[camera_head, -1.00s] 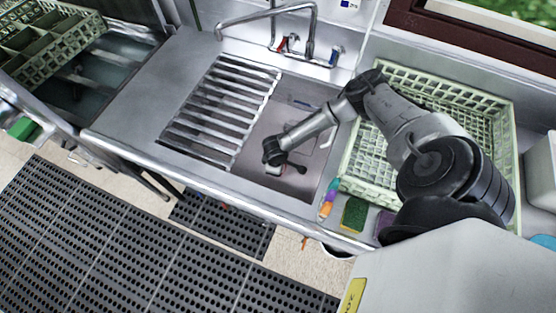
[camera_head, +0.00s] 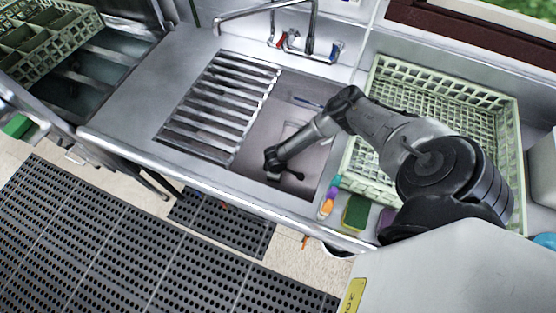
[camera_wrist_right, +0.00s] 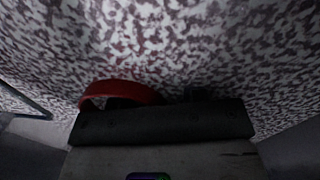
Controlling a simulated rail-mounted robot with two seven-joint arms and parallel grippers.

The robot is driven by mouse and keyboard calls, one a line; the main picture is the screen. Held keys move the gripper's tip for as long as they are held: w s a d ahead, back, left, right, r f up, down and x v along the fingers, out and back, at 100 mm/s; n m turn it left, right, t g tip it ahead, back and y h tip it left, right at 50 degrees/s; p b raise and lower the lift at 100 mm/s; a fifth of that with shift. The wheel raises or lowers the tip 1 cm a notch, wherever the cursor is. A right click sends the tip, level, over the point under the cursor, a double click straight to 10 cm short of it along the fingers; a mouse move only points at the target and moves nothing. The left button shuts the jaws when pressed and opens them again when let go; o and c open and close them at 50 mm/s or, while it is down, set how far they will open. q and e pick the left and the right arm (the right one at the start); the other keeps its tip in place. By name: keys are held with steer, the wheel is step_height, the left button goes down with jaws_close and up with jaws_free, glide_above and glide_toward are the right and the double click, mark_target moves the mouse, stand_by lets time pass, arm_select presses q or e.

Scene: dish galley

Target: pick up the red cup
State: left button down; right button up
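My right arm reaches from the right into the sink basin (camera_head: 310,155), and my right gripper (camera_head: 284,172) is low in it, near the front left. In the right wrist view a red curved rim (camera_wrist_right: 122,88), which looks like part of the red cup, shows just beyond a dark bar of my gripper. The bar hides the rest of it. I cannot tell whether the fingers touch it or how far they are apart. The red cup cannot be made out in the head view. My left gripper is not in view.
A slatted rack (camera_head: 215,105) lies left of the basin. A pale green dish crate (camera_head: 400,75) stands to its right. A green sponge (camera_head: 356,212) and a small coloured bottle (camera_head: 329,198) are on the front ledge. A faucet (camera_head: 310,30) rises behind the basin.

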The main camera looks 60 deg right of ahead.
steer(key=shift+c, duration=0.4)
jaws_close()
